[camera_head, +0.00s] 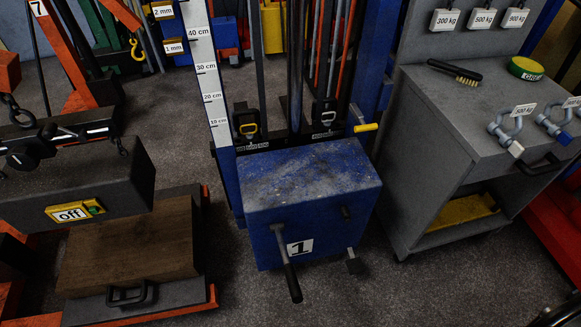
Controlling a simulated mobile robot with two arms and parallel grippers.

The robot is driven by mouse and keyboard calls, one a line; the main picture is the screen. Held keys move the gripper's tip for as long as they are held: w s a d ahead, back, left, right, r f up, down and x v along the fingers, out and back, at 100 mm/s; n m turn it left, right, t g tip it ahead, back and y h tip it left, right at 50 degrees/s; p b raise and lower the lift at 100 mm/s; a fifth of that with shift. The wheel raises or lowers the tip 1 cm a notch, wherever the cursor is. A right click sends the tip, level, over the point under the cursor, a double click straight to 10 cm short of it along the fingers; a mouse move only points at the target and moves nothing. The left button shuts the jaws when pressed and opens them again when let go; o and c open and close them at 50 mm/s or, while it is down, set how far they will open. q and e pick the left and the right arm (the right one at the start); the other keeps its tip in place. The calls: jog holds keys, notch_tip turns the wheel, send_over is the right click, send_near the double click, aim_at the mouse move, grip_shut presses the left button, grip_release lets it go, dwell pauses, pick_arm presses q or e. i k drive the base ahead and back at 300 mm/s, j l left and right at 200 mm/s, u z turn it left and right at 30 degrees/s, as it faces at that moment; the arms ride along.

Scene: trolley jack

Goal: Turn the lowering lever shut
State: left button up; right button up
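A blue jack unit (310,185) with a worn top and a "1" plate stands in the middle. On its front a grey lever with a black grip (287,265) slants down and slightly right. A short yellow-handled lever (366,127) sticks out rightward beside the column behind the unit. No label marks which one is the lowering lever, and its set position cannot be told. Neither of my grippers can be made out.
A grey cabinet (480,130) stands close at right, with a brush (455,72) and shackles on top. A dark block with an "off" plate (69,213) is at left above a wooden-topped platform (130,240). Bare floor (420,290) lies in front right. A dark corner shape is unclear.

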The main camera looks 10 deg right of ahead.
aim_at(346, 214)
jog(key=z, duration=0.9)
